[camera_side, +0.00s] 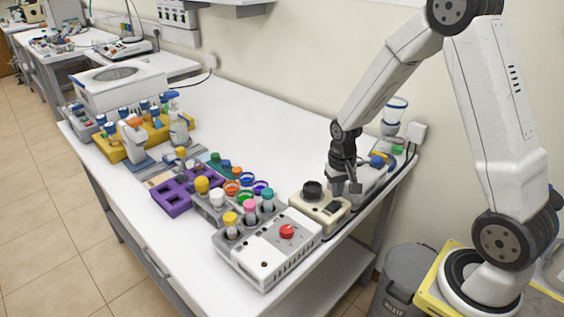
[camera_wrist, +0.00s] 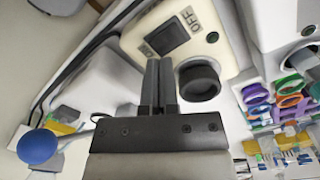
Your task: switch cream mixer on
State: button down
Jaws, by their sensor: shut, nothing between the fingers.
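The cream mixer (camera_side: 305,206) stands near the front right of the bench. It has a black round cup (camera_side: 312,190) on top and a black switch panel (camera_side: 332,207). In the wrist view, its cream body (camera_wrist: 228,48) carries a black rocker switch (camera_wrist: 167,40), OFF lettering and a small green dot; the black cup (camera_wrist: 200,82) is beside my fingers. My gripper (camera_side: 346,188) is shut and empty, pointing down over the switch end of the mixer. In the wrist view, my fingertips (camera_wrist: 160,63) appear just beside the switch; I cannot tell whether they touch it.
A grey device with a red knob (camera_side: 287,231) and capped tubes stands left of the mixer. A purple rack (camera_side: 172,198) and coloured rings are further left. A white device with a blue ball (camera_side: 377,161) is close behind my gripper. The back middle of the bench is clear.

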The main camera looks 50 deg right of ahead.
aim_at(335, 203)
jog(key=shift+f, duration=1.25)
dwell(1.2)
jog(key=shift+r, duration=3.55)
jog(key=shift+a, duration=0.1)
jog(key=s+a+r+n+t, duration=0.2)
jog(key=s+a+n, duration=0.4)
jog(key=a, duration=0.4)
jog(key=shift+s+a+t, duration=0.15)
jog(key=shift+s+t, duration=0.15)
jog(key=shift+s, duration=0.55)
